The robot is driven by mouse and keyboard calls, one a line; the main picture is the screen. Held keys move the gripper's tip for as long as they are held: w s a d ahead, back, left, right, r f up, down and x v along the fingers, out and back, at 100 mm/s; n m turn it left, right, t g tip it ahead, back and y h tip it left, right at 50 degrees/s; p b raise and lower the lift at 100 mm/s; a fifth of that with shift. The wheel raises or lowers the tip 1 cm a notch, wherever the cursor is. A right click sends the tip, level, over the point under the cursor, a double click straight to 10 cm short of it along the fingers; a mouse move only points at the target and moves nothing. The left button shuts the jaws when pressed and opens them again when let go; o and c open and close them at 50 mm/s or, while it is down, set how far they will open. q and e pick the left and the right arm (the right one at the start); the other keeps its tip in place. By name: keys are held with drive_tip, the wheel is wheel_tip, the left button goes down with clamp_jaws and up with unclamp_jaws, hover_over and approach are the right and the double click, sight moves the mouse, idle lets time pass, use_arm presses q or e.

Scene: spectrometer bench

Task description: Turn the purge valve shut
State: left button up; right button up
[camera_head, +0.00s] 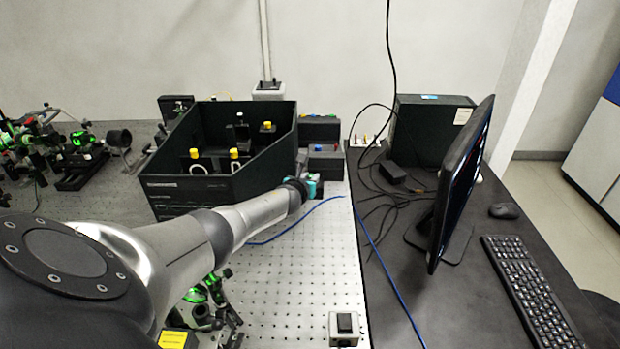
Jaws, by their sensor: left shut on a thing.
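My left arm reaches in from the lower left, and its gripper (314,187) is at the front right corner of the open black spectrometer box (205,191). The gripper is small in this view. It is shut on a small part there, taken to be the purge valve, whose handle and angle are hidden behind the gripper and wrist. A teal patch shows at the gripper. My right gripper is not in view.
Dark blocks (325,163) stand just behind the gripper. A blue line (318,208) runs across the perforated bench (300,285). A small switch box (344,326) sits at the front. A monitor (463,175) and keyboard (532,285) are on the right. Optics crowd the left.

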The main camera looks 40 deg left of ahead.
use_arm(q)
clamp_jaws()
drive_tip(key=shift+w+d+n+g+y, duration=0.1)
drive_tip(key=shift+d+n+g+y, duration=0.1)
drive_tip(key=shift+n+g+y, duration=0.55)
drive_tip(key=shift+w+d+n+g+y, duration=0.15)
drive_tip(key=shift+n+g+y, duration=0.4)
drive_tip(key=shift+n+y, duration=0.45)
drive_tip(key=shift+f+n+g+y+b, duration=0.15)
drive_tip(key=shift+n+g+y+b, duration=0.15)
drive_tip(key=shift+n+b, duration=0.2)
drive_tip(key=n+g+y+b, duration=0.1)
drive_tip(key=n+g+b, duration=0.1)
drive_tip(key=b, duration=0.1)
drive_tip(key=n+g+y+b, duration=0.1)
drive_tip(key=b, duration=0.2)
drive_tip(key=shift+w+d+n+g, duration=0.1)
drive_tip(key=shift+w+n+g, duration=0.1)
drive_tip(key=shift+n+g, duration=0.2)
drive_tip(key=shift+n+g+y+b, duration=0.35)
drive_tip(key=shift+g+b, duration=0.05)
drive_tip(key=shift+b, duration=0.9)
